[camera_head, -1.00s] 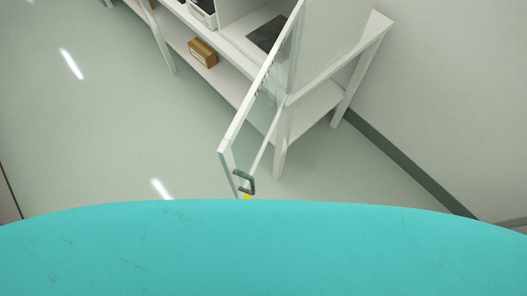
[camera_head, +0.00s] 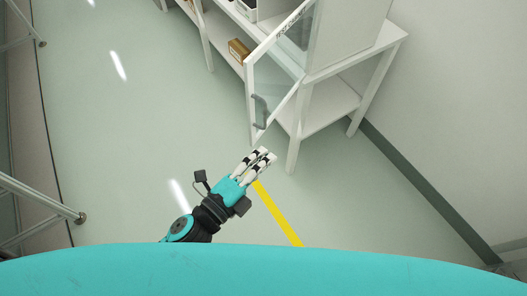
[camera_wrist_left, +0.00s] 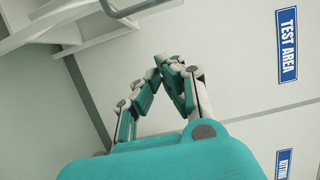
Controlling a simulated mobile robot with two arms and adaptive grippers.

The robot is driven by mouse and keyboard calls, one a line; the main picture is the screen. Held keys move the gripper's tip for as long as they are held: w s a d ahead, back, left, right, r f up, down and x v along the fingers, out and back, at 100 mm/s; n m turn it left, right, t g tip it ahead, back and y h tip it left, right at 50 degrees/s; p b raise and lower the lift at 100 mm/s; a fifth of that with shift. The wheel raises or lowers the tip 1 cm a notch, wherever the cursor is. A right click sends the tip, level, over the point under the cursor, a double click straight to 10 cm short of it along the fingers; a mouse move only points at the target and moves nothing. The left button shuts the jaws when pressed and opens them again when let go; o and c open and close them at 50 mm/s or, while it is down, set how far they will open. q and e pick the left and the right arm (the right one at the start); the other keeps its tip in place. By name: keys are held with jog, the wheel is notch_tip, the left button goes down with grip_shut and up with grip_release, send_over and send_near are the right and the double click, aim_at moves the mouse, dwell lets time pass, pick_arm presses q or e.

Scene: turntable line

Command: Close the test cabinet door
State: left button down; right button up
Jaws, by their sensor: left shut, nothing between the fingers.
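The test cabinet door (camera_head: 256,103) is a white-framed glass panel standing open, swung out from the white cabinet (camera_head: 345,40). A grey bar handle (camera_head: 260,111) is on its lower part. My left gripper (camera_head: 265,155) is shut and empty, just below the door's lower end in the head view. It looks apart from the handle. In the left wrist view the shut fingertips (camera_wrist_left: 169,62) show with nothing between them, and a grey bar, which looks like the handle (camera_wrist_left: 135,10), is at the top edge. My right gripper is not in view.
A wall stands at the right. A yellow floor line (camera_head: 277,213) runs below my gripper. Blue signs, one reading TEST AREA (camera_wrist_left: 287,46), show in the wrist view. Open floor lies left.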

pick_arm(q)
jog(key=w+d+p, duration=0.1)
jog(key=w+p, duration=0.2)
jog(key=w, duration=0.5)
jog(key=shift+w+d+p, duration=0.3)
jog(key=shift+w+p, duration=0.05)
jog(key=shift+w, duration=0.05)
jog(key=shift+a, duration=0.1)
